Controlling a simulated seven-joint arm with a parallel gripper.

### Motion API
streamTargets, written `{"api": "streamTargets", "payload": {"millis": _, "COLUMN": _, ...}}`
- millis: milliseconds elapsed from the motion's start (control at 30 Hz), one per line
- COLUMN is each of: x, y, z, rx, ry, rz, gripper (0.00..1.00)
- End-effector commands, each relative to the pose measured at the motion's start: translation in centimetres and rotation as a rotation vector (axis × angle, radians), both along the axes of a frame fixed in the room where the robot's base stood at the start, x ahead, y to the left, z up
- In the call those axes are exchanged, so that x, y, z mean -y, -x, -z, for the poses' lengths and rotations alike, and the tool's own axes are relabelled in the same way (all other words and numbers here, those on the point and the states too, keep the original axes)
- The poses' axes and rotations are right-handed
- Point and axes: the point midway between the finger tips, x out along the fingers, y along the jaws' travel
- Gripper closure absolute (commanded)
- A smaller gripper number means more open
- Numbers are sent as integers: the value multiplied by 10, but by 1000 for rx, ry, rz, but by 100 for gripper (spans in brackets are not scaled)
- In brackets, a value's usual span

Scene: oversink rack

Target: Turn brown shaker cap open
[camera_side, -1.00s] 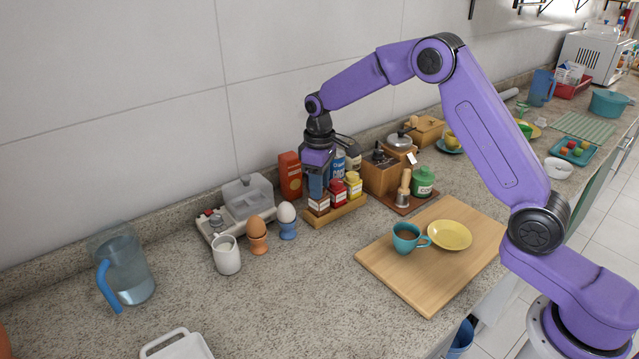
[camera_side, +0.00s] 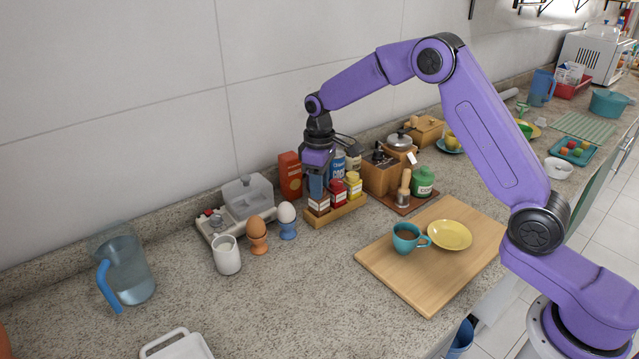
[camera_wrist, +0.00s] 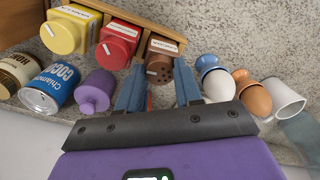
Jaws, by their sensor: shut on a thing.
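The brown shaker (camera_side: 319,206) stands in the left end of a wooden rack (camera_side: 345,210). The fingers hide part of the cap in the side view. A red shaker (camera_side: 337,192) and a yellow shaker (camera_side: 354,185) stand beside it in the same rack.
Egg cups with a brown egg (camera_side: 257,227) and a white egg (camera_side: 287,214) stand close left. A red box (camera_side: 290,175) and blue can (camera_side: 339,163) stand behind. A wooden board (camera_side: 435,265) bears a teal cup (camera_side: 407,238) and yellow bowl (camera_side: 449,235). The counter in front is clear.

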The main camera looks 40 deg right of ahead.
Motion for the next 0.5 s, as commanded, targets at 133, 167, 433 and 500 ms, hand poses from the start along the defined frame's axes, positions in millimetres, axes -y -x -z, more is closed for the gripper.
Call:
{"api": "streamTargets", "payload": {"millis": 133, "x": 0, "y": 0, "z": 0, "rx": 1, "ry": -1, "rz": -2, "gripper": 96}}
{"api": "streamTargets", "payload": {"millis": 167, "x": 0, "y": 0, "z": 0, "rx": 1, "ry": -1, "rz": -3, "gripper": 96}}
{"api": "streamTargets", "payload": {"millis": 433, "x": 0, "y": 0, "z": 0, "rx": 1, "ry": -1, "rz": -4, "gripper": 54}}
{"api": "streamTargets", "payload": {"millis": 500, "x": 0, "y": 0, "z": 0, "rx": 1, "ry": -1, "rz": -4, "gripper": 54}}
